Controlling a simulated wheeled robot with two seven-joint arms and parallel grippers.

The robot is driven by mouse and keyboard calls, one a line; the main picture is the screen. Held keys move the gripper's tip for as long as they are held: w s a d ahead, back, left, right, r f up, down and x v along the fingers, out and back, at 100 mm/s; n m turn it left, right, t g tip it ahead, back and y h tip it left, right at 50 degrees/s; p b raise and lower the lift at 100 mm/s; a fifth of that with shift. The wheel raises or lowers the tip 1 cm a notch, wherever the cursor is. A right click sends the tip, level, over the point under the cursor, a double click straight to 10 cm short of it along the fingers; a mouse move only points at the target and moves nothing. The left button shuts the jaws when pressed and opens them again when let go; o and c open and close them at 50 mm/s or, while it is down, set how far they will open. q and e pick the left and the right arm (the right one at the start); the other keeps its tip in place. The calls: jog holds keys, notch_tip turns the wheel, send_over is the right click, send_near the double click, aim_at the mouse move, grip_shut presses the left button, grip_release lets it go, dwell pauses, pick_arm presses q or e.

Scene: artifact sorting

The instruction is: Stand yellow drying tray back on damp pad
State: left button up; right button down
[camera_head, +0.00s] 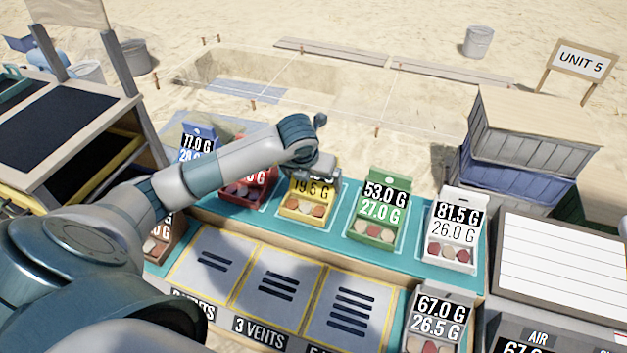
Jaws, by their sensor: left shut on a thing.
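The yellow drying tray (305,207) stands upright in the middle of the teal strip (335,223), between the red and green trays. It holds several reddish and pale round pieces, and its label reads 19.5 G, with the upper part hidden. My left gripper (314,172) comes down over the tray's top and is shut on it. The fingertips are mostly hidden by the wrist. I cannot tell whether the tray's base touches the strip. No surface is marked as the damp pad; pale outlined squares lie under the trays. My right gripper is not in view.
A red tray (247,188) is partly behind my left arm. A green tray (377,215) and a white tray (453,235) stand to the right. Vent panels (278,286) lie in front. Another tray (437,318) stands at front right. Stacked crates (530,140) are at back right.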

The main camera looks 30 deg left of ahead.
pick_arm(q)
jog(key=shift+f, duration=0.45)
jog(key=shift+f, duration=0.15)
jog(key=o, duration=1.1)
